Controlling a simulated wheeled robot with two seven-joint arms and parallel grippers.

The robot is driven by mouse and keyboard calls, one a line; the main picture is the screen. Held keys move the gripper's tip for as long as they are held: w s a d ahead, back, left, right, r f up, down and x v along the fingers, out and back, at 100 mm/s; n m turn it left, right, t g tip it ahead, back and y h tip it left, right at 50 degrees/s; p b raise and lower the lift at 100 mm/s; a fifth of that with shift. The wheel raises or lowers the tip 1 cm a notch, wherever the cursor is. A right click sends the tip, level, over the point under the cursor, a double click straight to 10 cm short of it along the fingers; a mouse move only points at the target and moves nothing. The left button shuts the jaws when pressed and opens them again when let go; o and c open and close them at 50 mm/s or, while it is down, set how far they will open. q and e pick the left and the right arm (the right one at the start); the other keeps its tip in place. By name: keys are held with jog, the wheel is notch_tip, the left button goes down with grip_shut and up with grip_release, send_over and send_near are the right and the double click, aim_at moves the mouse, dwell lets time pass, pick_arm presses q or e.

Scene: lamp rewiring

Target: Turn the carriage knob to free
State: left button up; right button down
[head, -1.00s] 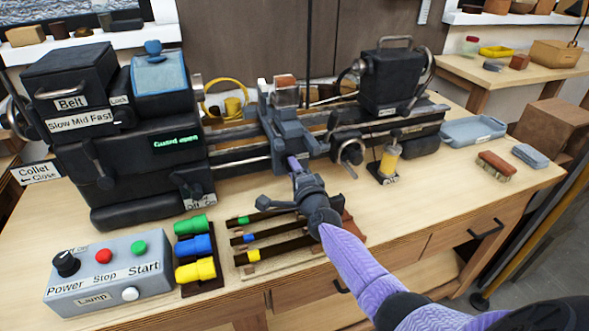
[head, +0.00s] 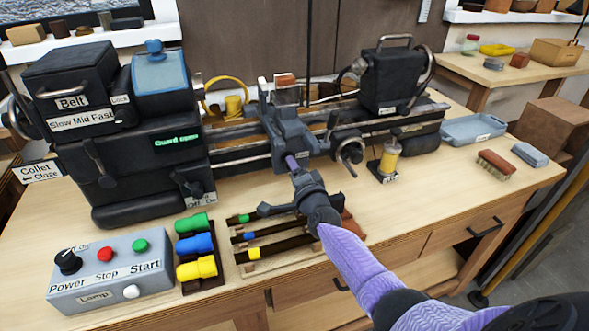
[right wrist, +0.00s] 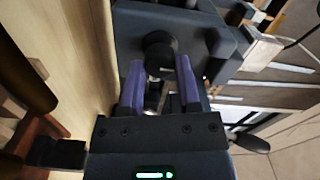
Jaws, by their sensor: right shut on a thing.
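The lathe carriage (head: 287,132) is a blue-grey block on the bed rails, in the middle of the head view. My right gripper (head: 291,163) reaches up to its front face from the lower right. In the right wrist view, the purple fingers of my right gripper (right wrist: 159,80) stand on either side of a round dark knob (right wrist: 160,48) on the carriage front and are shut on it. In the head view the knob is hidden behind the fingers. Any label or mark for its setting is not readable. My left gripper is not in view.
Below my right gripper lies a rack of dark rods (head: 270,237) with coloured bands. A carriage handwheel (head: 349,152) is close on the right, then an oil bottle (head: 389,160). A control box (head: 110,275) and coloured plugs (head: 196,245) are at front left.

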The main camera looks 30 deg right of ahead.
jog(key=shift+c, duration=1.5)
grip_release()
jog(key=p+v, duration=0.4)
jog(key=v, duration=0.6)
jog(key=shift+d, duration=0.1)
